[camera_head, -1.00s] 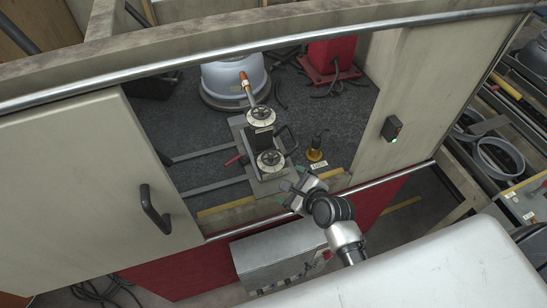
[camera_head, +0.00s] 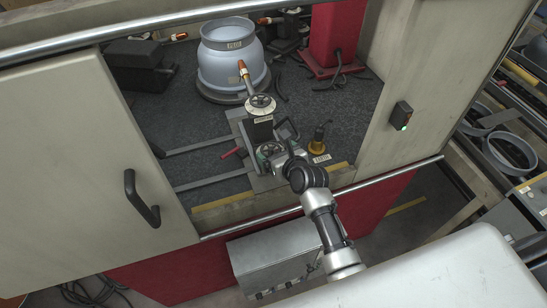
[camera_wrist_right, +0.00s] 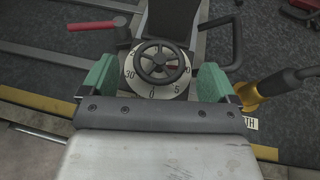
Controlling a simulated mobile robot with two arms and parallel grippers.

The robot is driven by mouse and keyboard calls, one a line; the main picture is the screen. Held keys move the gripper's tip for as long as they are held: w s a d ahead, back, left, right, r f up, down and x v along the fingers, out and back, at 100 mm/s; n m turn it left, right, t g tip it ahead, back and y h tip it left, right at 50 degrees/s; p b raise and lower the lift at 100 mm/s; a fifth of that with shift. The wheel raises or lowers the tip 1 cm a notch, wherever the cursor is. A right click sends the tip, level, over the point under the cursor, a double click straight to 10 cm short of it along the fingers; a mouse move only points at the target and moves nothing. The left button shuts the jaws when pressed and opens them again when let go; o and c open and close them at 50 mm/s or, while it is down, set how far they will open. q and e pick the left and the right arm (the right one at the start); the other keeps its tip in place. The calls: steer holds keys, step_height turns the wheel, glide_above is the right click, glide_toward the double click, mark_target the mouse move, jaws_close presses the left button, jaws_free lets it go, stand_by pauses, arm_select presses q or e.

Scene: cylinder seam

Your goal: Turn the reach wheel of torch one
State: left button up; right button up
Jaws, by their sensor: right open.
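The torch stand has two handwheels. I cannot read which wheel is labelled for reach. My right gripper (camera_head: 274,155) is open at the lower wheel. In the right wrist view its green fingertips stand on the left and right of that dial; whether they touch it is unclear. My left gripper is out of view.
A grey-blue cylinder (camera_head: 228,60) stands behind the stand. A black bar handle (camera_wrist_right: 228,33) and a brass-based fitting (camera_head: 318,143) are close on the right. A red-handled lever (camera_head: 232,153) is on the left. The cabinet's front rail (camera_head: 225,231) runs below my arm.

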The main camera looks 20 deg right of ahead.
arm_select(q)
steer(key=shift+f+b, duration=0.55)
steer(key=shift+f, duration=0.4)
arm_select(e)
steer(key=shift+x, duration=1)
steer(key=shift+c, duration=0.2)
steer(key=c, duration=0.9)
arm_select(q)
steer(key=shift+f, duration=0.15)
arm_select(e)
steer(key=shift+d+n+y, duration=0.1)
steer(key=shift+n+y, duration=0.2)
steer(key=shift+y, duration=0.1)
